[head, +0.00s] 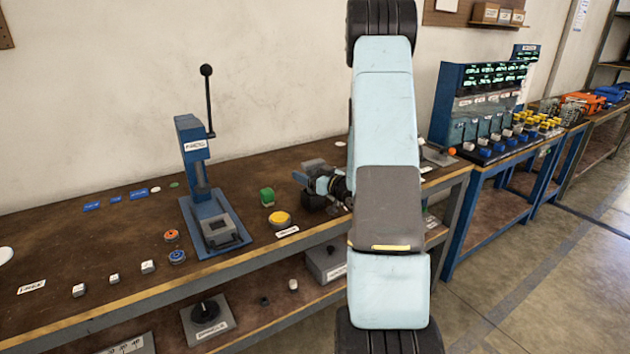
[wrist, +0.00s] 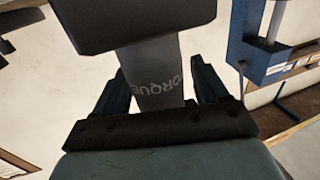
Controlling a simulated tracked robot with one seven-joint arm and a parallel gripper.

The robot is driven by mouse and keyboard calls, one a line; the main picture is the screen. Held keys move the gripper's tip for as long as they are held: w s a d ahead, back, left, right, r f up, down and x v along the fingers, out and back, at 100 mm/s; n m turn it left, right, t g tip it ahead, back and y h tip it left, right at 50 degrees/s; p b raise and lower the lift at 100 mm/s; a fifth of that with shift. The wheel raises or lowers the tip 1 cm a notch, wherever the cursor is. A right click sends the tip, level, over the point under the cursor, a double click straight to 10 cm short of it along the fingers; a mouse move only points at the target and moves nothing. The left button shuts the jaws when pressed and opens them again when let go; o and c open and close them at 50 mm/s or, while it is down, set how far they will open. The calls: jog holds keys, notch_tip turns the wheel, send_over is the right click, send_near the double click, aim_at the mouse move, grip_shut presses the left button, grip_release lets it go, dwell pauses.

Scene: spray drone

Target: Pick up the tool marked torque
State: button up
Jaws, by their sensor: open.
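In the wrist view, the tool marked torque (wrist: 152,75) is a dark grey piece with pale lettering that reads "TORQUE". It widens into a darker block at the top of the picture. My gripper (wrist: 160,80) is open, with one finger on each side of the lettered part. A gap shows beside at least the right finger; I cannot tell whether the left one touches. In the head view my arm hides most of this area, and I cannot make out the lettering there.
A blue press (head: 194,150) with a tall lever stands on the brown workbench (head: 120,240). A blue rack (head: 455,100) stands at the right.

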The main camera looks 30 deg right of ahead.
jog(key=c, duration=1.2)
